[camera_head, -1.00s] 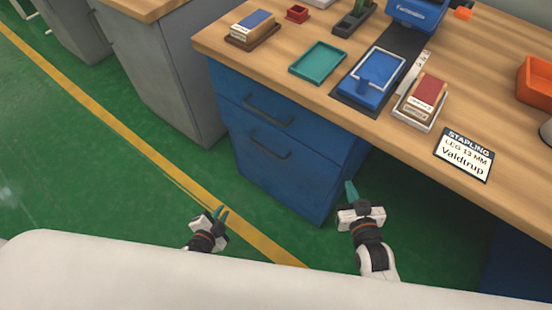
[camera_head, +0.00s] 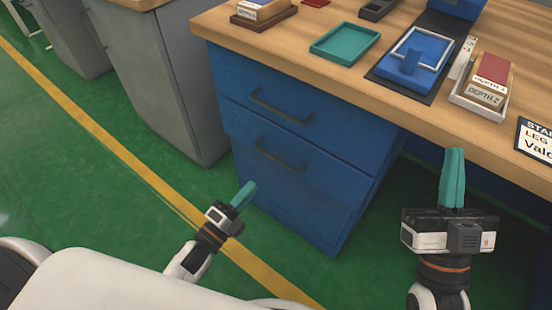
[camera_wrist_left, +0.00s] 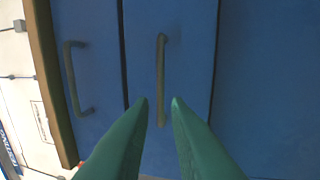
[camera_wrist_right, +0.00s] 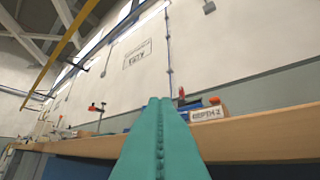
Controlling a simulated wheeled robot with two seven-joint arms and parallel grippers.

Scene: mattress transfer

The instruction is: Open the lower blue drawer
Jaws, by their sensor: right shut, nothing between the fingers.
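The lower blue drawer (camera_head: 305,182) is in the cabinet under the wooden worktop and looks closed, with a dark bar handle (camera_head: 283,157). In the left wrist view the lower drawer (camera_wrist_left: 195,60) and its upright-looking handle (camera_wrist_left: 161,85) are ahead, between the fingertips in the picture. My left gripper (camera_head: 245,190) is open and empty, in front of and apart from the drawer, lower left of the handle in the head view. Its teal fingers (camera_wrist_left: 159,103) show a gap. My right gripper (camera_head: 454,152) is shut and empty by the worktop's front edge, its fingers (camera_wrist_right: 160,102) together.
The upper blue drawer (camera_head: 285,100) is closed above, with its own handle (camera_head: 283,107). The wooden worktop (camera_head: 430,125) overhangs the cabinet and carries a teal tray (camera_head: 345,42) and a blue fixture (camera_head: 418,60). A grey cabinet (camera_head: 165,80) stands left. Green floor in front is clear.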

